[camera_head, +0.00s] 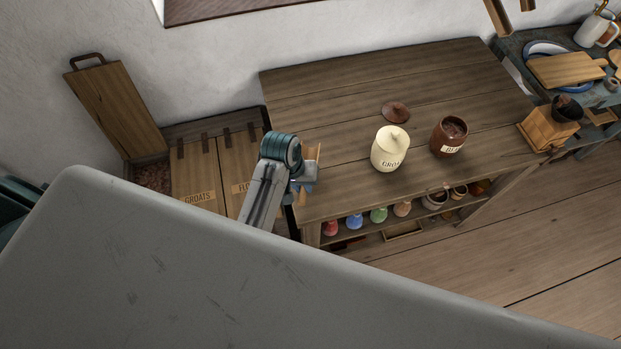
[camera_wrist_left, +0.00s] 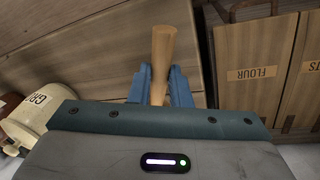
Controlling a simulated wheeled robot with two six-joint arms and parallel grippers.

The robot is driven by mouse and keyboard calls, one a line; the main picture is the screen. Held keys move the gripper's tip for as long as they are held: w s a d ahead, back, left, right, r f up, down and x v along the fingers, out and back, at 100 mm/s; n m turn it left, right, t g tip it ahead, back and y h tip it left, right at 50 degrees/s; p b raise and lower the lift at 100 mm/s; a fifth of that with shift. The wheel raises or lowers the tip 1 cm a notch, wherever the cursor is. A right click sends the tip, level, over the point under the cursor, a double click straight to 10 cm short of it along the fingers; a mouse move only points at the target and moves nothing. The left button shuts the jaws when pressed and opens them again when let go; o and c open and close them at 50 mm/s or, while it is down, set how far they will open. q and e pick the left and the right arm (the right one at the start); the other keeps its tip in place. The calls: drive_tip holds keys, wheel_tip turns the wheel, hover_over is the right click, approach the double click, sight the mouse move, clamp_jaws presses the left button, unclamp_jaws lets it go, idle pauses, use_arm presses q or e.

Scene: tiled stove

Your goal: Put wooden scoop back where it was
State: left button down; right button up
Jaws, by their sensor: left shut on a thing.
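My left gripper (camera_head: 305,183) is at the left end of the wooden table, near its front left corner. It is shut on the wooden scoop (camera_head: 314,156). In the left wrist view the scoop (camera_wrist_left: 163,45) shows as a light brown wooden piece between the two blue fingers (camera_wrist_left: 160,85); the arm hides its rest. The table (camera_head: 330,95) stands to the right of a chest (camera_head: 193,165) with lids labelled GROATS and one partly hidden label, which reads FLOUR in the wrist view. The chest's left lid (camera_head: 115,105) stands raised, with brown contents below. My right gripper is not seen.
On the table are a cream jar (camera_head: 389,150) with its lid on, an open brown jar (camera_head: 449,136), a loose brown lid (camera_head: 396,112) and a wooden grinder (camera_head: 548,127). Several small coloured vessels stand on the shelf below. The table's back left is clear.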

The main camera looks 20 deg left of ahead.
use_arm(q)
drive_tip(key=shift+w+d, duration=0.35)
drive_tip(key=shift+w, duration=0.55)
drive_tip(key=shift+w+d, duration=0.1)
drive_tip(key=shift+w, duration=0.2)
drive_tip(key=shift+w+f+p, duration=0.1)
drive_tip(key=shift+f+p, duration=0.2)
drive_tip(key=shift+p, duration=0.3)
drive_tip(key=shift+p+x, duration=0.5)
drive_tip(key=shift+x, duration=0.7)
drive_tip(key=shift+f, duration=0.55)
drive_tip(key=c, duration=1.3)
unclamp_jaws()
drive_tip(key=shift+c, duration=0.2)
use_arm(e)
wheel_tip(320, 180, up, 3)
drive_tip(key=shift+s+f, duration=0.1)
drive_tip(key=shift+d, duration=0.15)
